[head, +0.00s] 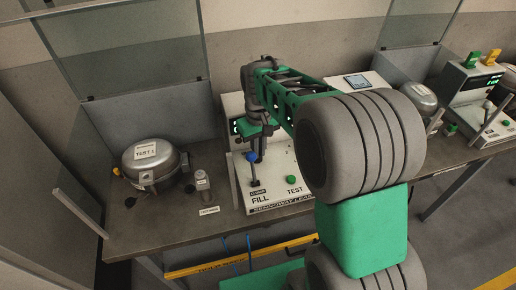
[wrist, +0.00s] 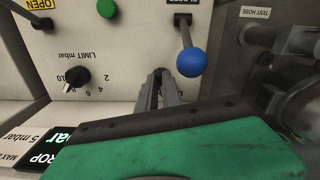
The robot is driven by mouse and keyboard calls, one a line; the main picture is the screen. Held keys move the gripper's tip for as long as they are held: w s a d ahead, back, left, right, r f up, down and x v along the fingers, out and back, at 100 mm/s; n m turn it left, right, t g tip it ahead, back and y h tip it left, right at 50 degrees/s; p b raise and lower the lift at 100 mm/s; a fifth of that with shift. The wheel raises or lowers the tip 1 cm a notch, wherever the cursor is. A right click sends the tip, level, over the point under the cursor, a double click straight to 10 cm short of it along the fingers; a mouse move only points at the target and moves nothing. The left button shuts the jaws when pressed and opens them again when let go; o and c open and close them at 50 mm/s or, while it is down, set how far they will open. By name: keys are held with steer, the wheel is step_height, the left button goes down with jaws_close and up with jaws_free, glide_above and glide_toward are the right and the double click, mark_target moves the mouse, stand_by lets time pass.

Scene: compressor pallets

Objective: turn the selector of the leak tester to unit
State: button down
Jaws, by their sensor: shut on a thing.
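The leak tester's white panel (head: 277,192) is on the bench in the head view, with FILL and TEST printed at its front edge. My gripper (head: 260,150) is down over the panel, behind a blue ball lever. In the wrist view my gripper (wrist: 163,78) is shut on a small knob, the selector (wrist: 162,72). The fingers hide most of it, so its pointer and markings cannot be read. A black LIMIT mbar dial (wrist: 75,77) is apart from the fingers. The blue ball (wrist: 191,62) is close beside the fingers; its lever base is labelled CLOSED.
A compressor (head: 152,165) tagged TEST 1 stands on the bench at left. A small grey cylinder (head: 202,182) stands between it and the tester. A green button (head: 290,179) is on the panel. More compressor equipment (head: 470,95) is at right. A yellow bar (head: 240,257) runs along the bench front.

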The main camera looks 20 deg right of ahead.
steer(key=shift+w+d+n, duration=0.1)
steer(key=shift+n, duration=1.5)
steer(key=c, duration=1.5)
jaws_free()
steer(key=shift+r, duration=0.1)
step_height(320, 180, up, 8)
steer(key=shift+f, duration=0.15)
